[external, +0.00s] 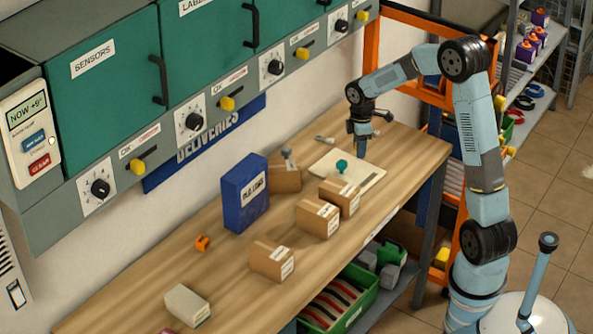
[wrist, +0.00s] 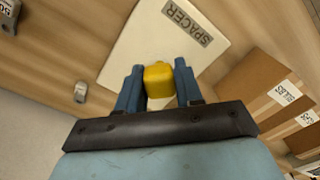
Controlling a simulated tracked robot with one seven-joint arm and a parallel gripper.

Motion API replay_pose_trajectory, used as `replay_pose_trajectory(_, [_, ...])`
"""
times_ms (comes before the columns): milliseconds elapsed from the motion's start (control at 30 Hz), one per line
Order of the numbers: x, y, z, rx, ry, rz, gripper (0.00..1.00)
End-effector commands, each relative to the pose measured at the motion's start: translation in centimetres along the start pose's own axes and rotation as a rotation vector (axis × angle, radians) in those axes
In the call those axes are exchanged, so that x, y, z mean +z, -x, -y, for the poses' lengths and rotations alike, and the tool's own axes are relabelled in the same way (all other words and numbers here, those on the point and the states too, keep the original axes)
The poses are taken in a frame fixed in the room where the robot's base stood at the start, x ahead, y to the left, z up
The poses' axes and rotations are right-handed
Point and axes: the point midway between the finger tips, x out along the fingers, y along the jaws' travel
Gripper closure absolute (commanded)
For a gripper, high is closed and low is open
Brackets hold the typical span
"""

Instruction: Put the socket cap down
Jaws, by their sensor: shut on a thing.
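My gripper (external: 361,152) is over the far right part of the wooden bench, by the back edge of a cream board. In the wrist view the two blue fingers of my gripper (wrist: 159,90) are shut on a yellow rounded piece, which I take to be the socket cap (wrist: 158,79). The cream board (wrist: 140,42), labelled SPACER, lies beyond and below it.
Cardboard boxes (external: 317,217) stand left of and in front of the board; some show close at the right in the wrist view (wrist: 257,92). A blue box (external: 244,192) stands near the wall. A small pale item (external: 325,139) lies behind the board. Bench wood at right is clear.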

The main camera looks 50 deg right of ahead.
Motion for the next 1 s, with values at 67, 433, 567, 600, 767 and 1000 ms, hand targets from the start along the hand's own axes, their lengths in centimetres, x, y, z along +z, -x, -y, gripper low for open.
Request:
replay_pose_trajectory(67, [-0.5, -1.1, -0.8, -0.001, 0.001, -0.001, 0.93])
replay_pose_trajectory(433, [-1.3, -3.1, -2.3, 0.000, -0.001, 0.000, 0.93])
replay_pose_trajectory(567, [-1.4, -4.6, -2.4, -0.002, -0.001, 0.001, 0.93])
replay_pose_trajectory(600, [-1.4, -5.2, -2.4, -0.002, -0.001, 0.001, 0.93])
replay_pose_trajectory(767, [-1.4, -6.4, -2.4, 0.000, 0.000, 0.001, 0.93])
replay_pose_trajectory(1000, [-1.4, -6.4, -2.4, 0.001, 0.000, 0.000, 0.93])
